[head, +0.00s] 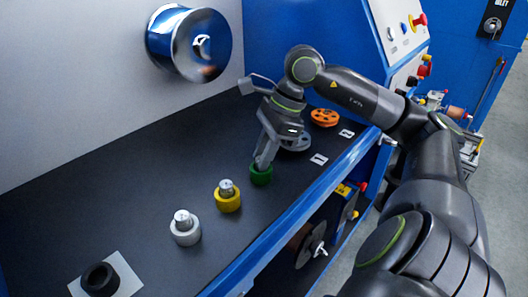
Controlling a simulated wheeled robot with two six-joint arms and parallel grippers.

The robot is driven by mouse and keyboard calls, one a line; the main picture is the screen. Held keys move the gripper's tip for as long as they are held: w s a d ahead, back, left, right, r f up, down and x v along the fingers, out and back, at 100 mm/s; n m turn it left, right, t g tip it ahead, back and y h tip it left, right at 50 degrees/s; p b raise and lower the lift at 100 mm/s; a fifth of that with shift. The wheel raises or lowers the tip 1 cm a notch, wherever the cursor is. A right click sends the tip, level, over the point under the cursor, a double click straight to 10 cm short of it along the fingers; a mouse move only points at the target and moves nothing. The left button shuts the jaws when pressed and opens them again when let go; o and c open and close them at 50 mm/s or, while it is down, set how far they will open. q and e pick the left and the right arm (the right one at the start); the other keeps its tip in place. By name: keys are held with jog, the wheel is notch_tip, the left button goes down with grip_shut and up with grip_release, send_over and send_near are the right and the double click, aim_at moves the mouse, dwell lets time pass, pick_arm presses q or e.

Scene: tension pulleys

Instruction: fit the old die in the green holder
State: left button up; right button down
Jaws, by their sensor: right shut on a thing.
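The gripper is shut on the old die, which the fingers hide almost fully. I cannot tell how deep the die sits in the holder. My left gripper is out of view.
A yellow holder (228,201) and a white holder (185,232) each carry a silver die. An orange wheel (324,117) and a grey wheel (296,144) lie behind my gripper.

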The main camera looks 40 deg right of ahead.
jog(key=c, duration=1.2)
grip_release()
jog(key=shift+o, duration=0.2)
jog(key=v, duration=1.7)
jog(key=shift+r+p, duration=0.2)
jog(key=shift+p, duration=0.25)
